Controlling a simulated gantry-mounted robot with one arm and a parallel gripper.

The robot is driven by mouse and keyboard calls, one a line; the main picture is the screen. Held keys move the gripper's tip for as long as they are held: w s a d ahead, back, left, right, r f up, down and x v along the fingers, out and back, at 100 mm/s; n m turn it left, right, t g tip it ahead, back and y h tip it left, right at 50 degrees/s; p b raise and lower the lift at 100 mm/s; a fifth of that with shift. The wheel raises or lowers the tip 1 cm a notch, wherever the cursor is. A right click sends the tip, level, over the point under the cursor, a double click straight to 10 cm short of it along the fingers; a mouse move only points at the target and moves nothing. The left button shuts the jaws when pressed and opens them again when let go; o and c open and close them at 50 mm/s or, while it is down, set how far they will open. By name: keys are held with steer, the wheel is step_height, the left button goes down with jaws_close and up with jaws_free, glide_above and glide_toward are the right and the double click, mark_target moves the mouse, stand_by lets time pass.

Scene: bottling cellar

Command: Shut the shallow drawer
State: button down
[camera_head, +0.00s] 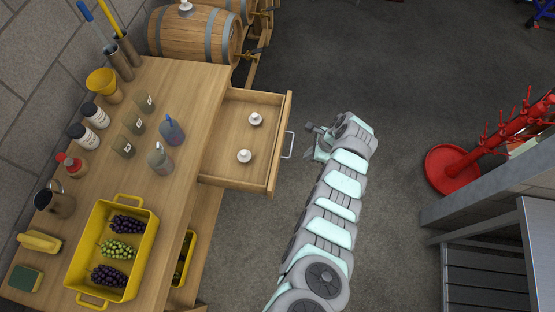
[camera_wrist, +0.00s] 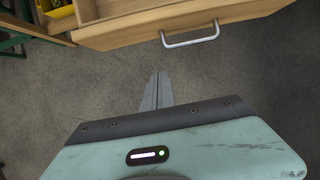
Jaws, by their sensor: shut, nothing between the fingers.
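The shallow drawer (camera_head: 230,138) is pulled out from the right side of the wooden bench in the head view. Two small white knobbed pieces (camera_head: 255,118) lie inside it. Its metal bar handle (camera_head: 288,145) is on the drawer's front. In the wrist view the drawer front (camera_wrist: 170,22) and handle (camera_wrist: 190,36) cross the top. My gripper (camera_head: 313,141) is to the right of the handle, apart from it. In the wrist view my gripper (camera_wrist: 157,90) is shut and empty, below the handle, with floor showing between them. In the head view my arm partly hides the fingers.
The bench top (camera_head: 185,85) holds a yellow tray (camera_head: 73,268) of grapes, jars, glasses and bottles. Barrels (camera_head: 190,37) stand behind it. A red rack (camera_head: 452,167) and a grey metal table (camera_head: 535,225) are at the right. The floor around my arm is clear.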

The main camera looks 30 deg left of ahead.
steer(key=s+a+f+b, duration=0.3)
steer(key=a+f+b, duration=0.2)
steer(key=a+f, duration=0.2)
steer(key=shift+s+a+f+g, duration=0.3)
steer(key=shift+s+a+f, duration=0.05)
steer(key=shift+f, duration=0.25)
steer(key=shift+a, duration=0.1)
